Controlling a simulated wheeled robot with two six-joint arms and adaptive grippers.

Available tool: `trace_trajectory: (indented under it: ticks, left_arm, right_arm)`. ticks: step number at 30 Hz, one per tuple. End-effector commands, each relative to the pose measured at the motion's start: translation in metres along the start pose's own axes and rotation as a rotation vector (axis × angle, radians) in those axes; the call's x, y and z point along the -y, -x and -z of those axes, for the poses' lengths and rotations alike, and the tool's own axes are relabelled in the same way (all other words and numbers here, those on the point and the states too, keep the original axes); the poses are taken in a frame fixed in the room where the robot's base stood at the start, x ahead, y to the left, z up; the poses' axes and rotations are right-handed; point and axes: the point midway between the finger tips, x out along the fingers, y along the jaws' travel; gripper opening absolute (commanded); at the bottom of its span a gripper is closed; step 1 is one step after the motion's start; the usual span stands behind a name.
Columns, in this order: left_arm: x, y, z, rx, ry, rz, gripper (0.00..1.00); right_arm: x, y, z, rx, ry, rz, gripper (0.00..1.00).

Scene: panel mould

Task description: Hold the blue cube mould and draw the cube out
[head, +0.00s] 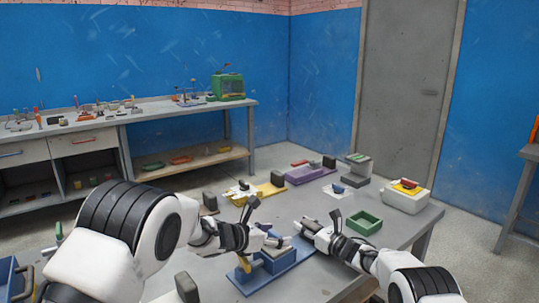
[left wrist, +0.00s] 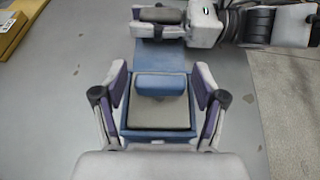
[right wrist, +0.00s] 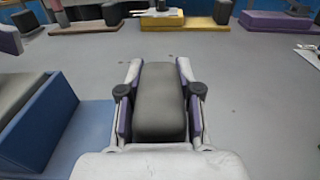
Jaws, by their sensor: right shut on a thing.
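The blue mould (left wrist: 127,128) sits on a long blue base (head: 291,268). In the left wrist view a grey block top (left wrist: 160,113) fills the mould, with a blue bar (left wrist: 160,86) across it. My left gripper (left wrist: 159,97) is open over the mould, one finger on each side of it; contact is not clear. In the right wrist view my right gripper (right wrist: 160,92) is shut on a dark grey upright block (right wrist: 160,112), which stands at the base's far end in the left wrist view (left wrist: 161,16). The head view shows both grippers close together there, partly hiding the mould.
Yellow (head: 270,189) and purple (head: 305,174) fixtures stand further back on the table. A green tray (head: 363,230), a white box (head: 405,203) and a grey box (head: 355,170) lie to the right. A dark block (head: 187,288) is at the front left.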

Motion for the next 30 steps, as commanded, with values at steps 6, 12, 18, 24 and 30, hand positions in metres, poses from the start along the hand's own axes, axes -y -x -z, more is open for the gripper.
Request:
trace_trajectory:
  ticks: [6, 12, 18, 24, 30]
  left_arm:
    - [0.0, 0.0, 0.0, 0.0, 0.0, 0.0, 0.0]
    - [0.0, 0.002, -0.004, 0.001, -0.001, 0.0, 0.0]
    - [0.0, 0.005, -0.012, 0.001, 0.0, 0.0, 0.0]
    - [0.0, 0.008, -0.02, 0.002, -0.001, 0.0, 0.0]
    - [0.0, 0.011, -0.027, 0.001, -0.001, 0.0, 0.0]
  right_arm:
    - [0.0, 0.0, -0.001, 0.001, 0.0, 0.0, 0.0]
    - [0.0, 0.0, -0.001, 0.001, 0.0, 0.0, 0.0]
    - [0.0, 0.0, -0.001, 0.001, 0.0, 0.0, 0.0]
    - [0.0, 0.0, 0.0, 0.0, 0.0, 0.0, 0.0]
    - [0.0, 0.0, 0.0, 0.0, 0.0, 0.0, 0.0]
